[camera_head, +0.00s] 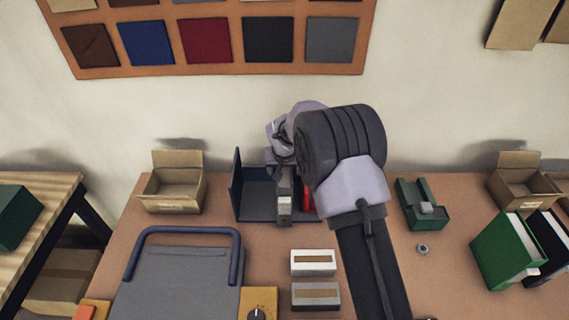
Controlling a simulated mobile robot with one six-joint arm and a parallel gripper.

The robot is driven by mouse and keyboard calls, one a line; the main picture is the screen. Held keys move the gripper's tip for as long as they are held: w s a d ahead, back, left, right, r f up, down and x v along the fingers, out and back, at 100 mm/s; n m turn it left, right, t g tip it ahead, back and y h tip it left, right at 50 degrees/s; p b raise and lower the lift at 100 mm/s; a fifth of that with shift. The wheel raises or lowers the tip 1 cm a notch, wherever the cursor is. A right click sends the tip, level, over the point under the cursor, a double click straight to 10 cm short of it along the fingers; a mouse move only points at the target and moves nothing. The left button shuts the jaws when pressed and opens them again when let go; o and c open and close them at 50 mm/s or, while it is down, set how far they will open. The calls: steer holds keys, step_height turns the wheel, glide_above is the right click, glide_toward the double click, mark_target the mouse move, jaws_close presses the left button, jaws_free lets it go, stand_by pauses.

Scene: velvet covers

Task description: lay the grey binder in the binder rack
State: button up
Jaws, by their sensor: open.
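The dark binder rack (237,188) stands at the back middle of the table, with an upright left wall and a flat base. My gripper (285,203) is over the right part of the rack, pointing down, open. A light grey piece shows at its tip; I cannot tell whether it is part of the gripper or the grey binder. A red item (307,198), perhaps a binder, stands just right of it, partly hidden by my arm. The left part of the rack base is bare. I cannot clearly make out the grey binder; my arm and wrist hide much of this area.
A grey press with a blue handle (181,283) lies front left. Two small blocks (313,262) (316,296) lie in front of the rack. Cardboard boxes (173,190) (521,187), a green tool (420,208), and green (505,252) and black (551,240) binders surround them.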

steer(key=p+v, duration=0.1)
steer(key=v, duration=1.6)
steer(key=shift+p, duration=0.35)
steer(key=shift+f, duration=0.2)
